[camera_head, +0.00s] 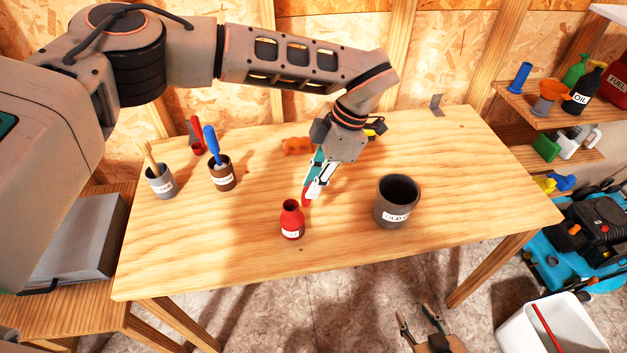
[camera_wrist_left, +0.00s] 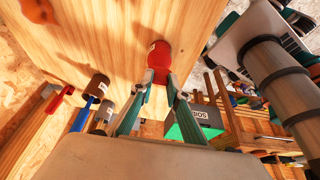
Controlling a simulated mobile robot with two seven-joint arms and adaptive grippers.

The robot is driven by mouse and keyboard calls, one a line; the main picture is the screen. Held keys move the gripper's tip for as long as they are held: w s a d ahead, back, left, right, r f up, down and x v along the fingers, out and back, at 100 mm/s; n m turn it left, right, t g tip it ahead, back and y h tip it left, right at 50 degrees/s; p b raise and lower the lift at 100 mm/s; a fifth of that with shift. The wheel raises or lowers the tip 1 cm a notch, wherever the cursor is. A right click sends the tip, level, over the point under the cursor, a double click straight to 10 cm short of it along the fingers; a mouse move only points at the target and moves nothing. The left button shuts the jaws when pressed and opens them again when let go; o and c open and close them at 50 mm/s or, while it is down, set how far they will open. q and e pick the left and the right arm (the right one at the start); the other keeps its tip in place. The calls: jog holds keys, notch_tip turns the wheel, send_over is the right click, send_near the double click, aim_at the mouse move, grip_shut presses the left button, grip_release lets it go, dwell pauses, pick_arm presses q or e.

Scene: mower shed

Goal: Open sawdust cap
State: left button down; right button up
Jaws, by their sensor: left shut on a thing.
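A small red bottle (camera_head: 291,222) with a white label stands upright near the front middle of the wooden table (camera_head: 260,255). I cannot read its label. My left gripper (camera_head: 308,194) is low above the table, just up and right of the bottle, with its fingers close together on a small red piece (camera_head: 306,200) that looks like a cap. In the left wrist view the red bottle (camera_wrist_left: 160,58) shows right beyond the left fingertips (camera_wrist_left: 171,82). The fingers partly hide what they hold. My right gripper (camera_head: 414,312) is low, in front of the table, open and empty.
A brown pot (camera_head: 393,213) stands right of the bottle. A grey cup (camera_head: 161,187) and a brown cup (camera_head: 223,180) with handles in them stand at left. An orange item (camera_head: 296,146) lies behind. A shelf (camera_head: 548,122) with bottles and a white bin (camera_head: 512,335) are at right.

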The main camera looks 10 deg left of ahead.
pick_arm(q)
jog(key=shift+s+f, duration=0.1)
jog(key=shift+f, duration=0.05)
jog(key=c, duration=1.9)
grip_release()
jog(key=shift+a, duration=0.1)
jog(key=v, duration=1.2)
